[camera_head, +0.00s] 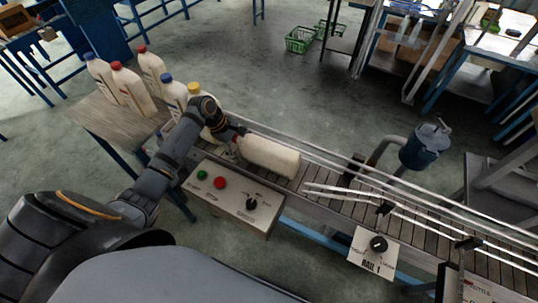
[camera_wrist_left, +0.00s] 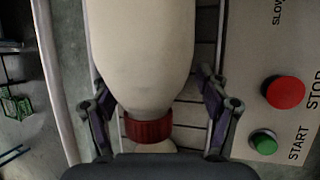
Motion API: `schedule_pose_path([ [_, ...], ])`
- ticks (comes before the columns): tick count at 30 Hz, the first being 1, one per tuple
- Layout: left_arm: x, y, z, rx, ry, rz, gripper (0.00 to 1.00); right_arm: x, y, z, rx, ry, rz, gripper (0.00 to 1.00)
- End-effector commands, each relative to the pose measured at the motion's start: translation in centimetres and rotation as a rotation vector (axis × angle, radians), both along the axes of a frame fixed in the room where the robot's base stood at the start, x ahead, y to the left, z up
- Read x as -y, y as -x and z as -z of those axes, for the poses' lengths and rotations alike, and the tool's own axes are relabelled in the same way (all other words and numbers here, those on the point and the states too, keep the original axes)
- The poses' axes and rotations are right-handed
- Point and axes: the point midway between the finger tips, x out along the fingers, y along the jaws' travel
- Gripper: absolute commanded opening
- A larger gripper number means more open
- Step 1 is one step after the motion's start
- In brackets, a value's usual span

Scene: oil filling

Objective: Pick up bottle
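A cream-coloured bottle (camera_head: 270,157) lies on its side on the conveyor, its cap end towards my left gripper (camera_head: 235,140). In the left wrist view the bottle (camera_wrist_left: 142,50) fills the middle, with its red cap (camera_wrist_left: 148,128) nearest me. My left gripper (camera_wrist_left: 160,92) is open, with one finger on either side of the bottle's shoulder and neck. A small gap shows at the right finger; whether the left finger touches cannot be told. My right gripper is in neither view.
Several upright bottles with red, blue and yellow caps stand on a wooden table (camera_head: 92,118) at the left. A control box (camera_head: 235,204) with red (camera_head: 220,183) and green buttons fronts the conveyor (camera_head: 345,207). Metal rails (camera_head: 330,168) run along it.

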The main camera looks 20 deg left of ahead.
Motion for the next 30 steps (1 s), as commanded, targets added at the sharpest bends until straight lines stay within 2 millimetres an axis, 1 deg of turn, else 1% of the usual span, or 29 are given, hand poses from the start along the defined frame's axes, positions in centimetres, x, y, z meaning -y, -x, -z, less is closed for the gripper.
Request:
schedule_pose_path([
  [1, 0.0, 0.0, 0.0, 0.0, 0.0, 0.0, 0.62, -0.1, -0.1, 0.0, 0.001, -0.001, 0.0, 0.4],
  [2, 0.0, 0.0, 0.0, 0.0, 0.0, 0.0, 0.58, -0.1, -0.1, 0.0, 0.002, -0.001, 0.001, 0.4],
  [12, 0.0, 0.0, 0.0, 0.0, 0.0, 0.0, 0.12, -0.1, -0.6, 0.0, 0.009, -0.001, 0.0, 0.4],
  [15, 0.0, 0.0, 0.0, 0.0, 0.0, 0.0, 0.0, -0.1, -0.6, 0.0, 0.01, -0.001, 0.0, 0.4],
  [25, 0.0, 0.0, -0.4, 0.0, 0.0, 0.0, 0.0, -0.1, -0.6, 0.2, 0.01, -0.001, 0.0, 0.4],
  [28, -0.1, -0.1, -1.3, 0.003, -0.002, 0.001, 0.0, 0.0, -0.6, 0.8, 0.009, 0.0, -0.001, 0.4],
  [30, -0.1, -0.1, -2.4, 0.005, -0.002, 0.002, 0.0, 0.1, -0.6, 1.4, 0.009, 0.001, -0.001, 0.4],
])
